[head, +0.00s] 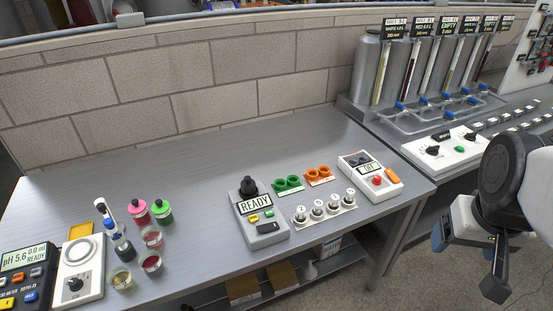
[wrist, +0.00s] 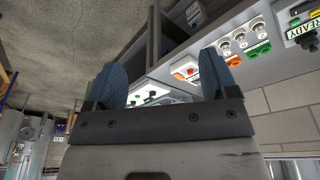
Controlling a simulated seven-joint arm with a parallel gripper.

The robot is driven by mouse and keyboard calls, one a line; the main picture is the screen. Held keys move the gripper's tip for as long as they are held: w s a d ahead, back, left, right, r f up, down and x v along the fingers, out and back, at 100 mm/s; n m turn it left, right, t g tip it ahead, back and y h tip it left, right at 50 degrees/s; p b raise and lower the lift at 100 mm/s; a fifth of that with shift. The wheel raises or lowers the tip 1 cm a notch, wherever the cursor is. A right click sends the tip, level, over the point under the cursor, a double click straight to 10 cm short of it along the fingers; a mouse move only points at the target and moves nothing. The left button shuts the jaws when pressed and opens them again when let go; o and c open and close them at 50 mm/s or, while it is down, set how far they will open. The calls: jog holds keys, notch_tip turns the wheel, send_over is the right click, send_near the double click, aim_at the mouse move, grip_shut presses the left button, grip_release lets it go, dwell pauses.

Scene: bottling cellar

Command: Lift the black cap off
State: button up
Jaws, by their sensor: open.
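The black cap (head: 249,186) sits upright on the top of the grey meter (head: 274,237), whose display reads READY. The meter stands on the grey bench, and part of it shows at the upper right edge of the wrist view (wrist: 300,32). My gripper (head: 468,258) is at the far right, off the bench's right front corner and well away from the cap. In the wrist view my gripper (wrist: 166,76) has its two blue fingers wide apart with nothing between them.
Left are pink-capped (head: 138,212) and green-capped (head: 162,211) bottles and beakers. The bench's middle back is clear.

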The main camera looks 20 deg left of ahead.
jog(key=w+a+n, duration=0.5)
jog(key=w+a, duration=0.4)
jog(key=w, duration=0.2)
jog(key=n+g, duration=0.2)
jog(key=n, duration=1.1)
send_over(249, 177)
notch_tip(249, 177, down, 16)
jog(key=shift+d+f, duration=0.1)
jog(key=shift+a, duration=0.2)
jog(key=shift+f, duration=0.1)
jog(key=shift+s+f, duration=0.1)
jog(key=shift+f, duration=1.15)
